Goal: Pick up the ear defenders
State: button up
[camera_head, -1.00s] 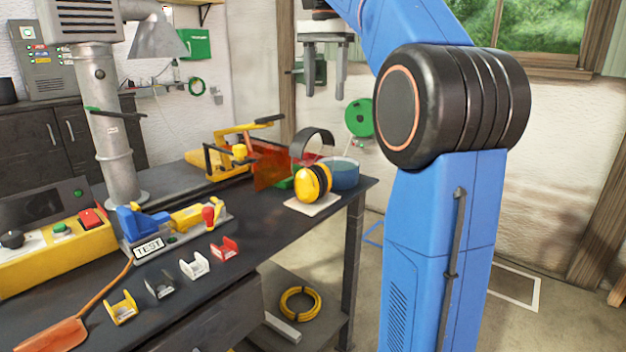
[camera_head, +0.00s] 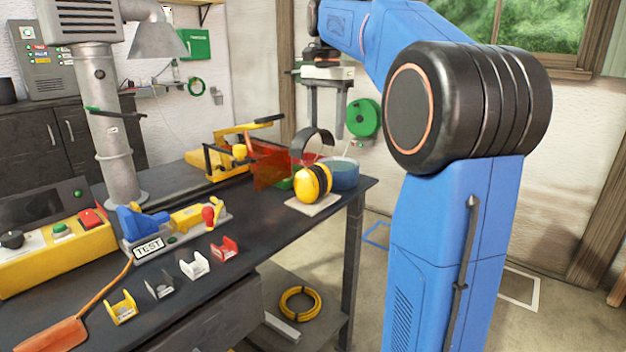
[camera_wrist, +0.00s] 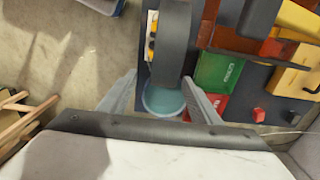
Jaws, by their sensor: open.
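The ear defenders have yellow cups (camera_head: 313,183) and a dark headband (camera_head: 316,146). They stand upright on a pale square pad (camera_head: 313,206) near the bench's far right corner. In the wrist view the headband (camera_wrist: 175,45) shows from above, with a bit of yellow cup (camera_wrist: 152,45) at its left. My gripper (camera_head: 325,135) is open and empty, its two fingers pointing down above and behind the ear defenders in the head view. In the wrist view the fingers (camera_wrist: 160,97) are spread on either side of a blue round tub, with the headband just beyond them.
The blue tub (camera_head: 343,176) stands right behind the ear defenders. An orange translucent screen (camera_head: 270,166) and a yellow machine (camera_head: 222,163) are close on the left. Small coloured brackets (camera_head: 193,265) line the front of the bench (camera_head: 255,225). Right of the bench is open floor.

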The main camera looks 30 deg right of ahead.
aim_at(324, 135)
jog(key=shift+w+a+f, duration=0.1)
jog(key=shift+w+f, duration=0.05)
jog(key=shift+f, duration=1.35)
jog(key=shift+w+f, duration=0.1)
jog(key=shift+f, duration=1.4)
grip_shut()
jog(key=shift+r, duration=0.15)
